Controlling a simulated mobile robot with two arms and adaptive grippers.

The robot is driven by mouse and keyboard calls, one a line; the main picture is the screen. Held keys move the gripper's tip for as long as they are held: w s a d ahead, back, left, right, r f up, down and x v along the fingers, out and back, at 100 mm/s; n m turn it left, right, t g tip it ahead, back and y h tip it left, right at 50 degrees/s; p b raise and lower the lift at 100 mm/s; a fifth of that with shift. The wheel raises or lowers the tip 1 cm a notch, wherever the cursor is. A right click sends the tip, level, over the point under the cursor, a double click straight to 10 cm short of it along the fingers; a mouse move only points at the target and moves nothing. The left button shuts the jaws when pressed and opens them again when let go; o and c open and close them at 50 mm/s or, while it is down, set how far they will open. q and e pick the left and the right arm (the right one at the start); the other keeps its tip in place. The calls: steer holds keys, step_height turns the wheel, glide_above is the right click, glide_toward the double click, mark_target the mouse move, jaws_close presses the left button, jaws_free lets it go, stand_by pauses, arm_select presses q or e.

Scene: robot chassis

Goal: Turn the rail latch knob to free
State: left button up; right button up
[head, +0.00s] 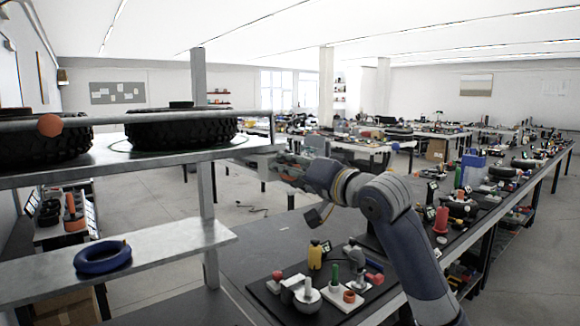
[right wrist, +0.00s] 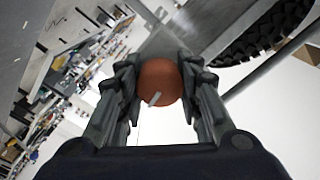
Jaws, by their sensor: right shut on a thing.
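The orange-red round knob (right wrist: 160,78) sits between the fingers of my right gripper in the right wrist view. A short white mark shows near its lower edge, slanting. My right gripper (right wrist: 158,85) is shut on this knob, with a finger on each side. In the head view my right gripper (head: 268,160) is at the right end of the upper shelf's rail (head: 200,115), and it hides the knob there. A second orange round knob (head: 49,125) shows farther left on the rail. My left gripper is not in view.
A blue ring (head: 102,257) lies on the lower shelf. A workbench with small parts, including a yellow bottle (head: 315,255), stands below my right arm.

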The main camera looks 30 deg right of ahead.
steer(key=shift+d+r+m+p, duration=0.2)
steer(key=shift+r+m+p, duration=0.2)
steer(key=shift+m, duration=0.8)
steer(key=o, duration=1.1)
steer(key=shift+d+f, duration=0.1)
steer(key=shift+f, duration=0.2)
steer(key=shift+s, duration=0.45)
steer(key=s, duration=0.7)
steer(key=s+d, duration=0.1)
steer(key=s, duration=0.3)
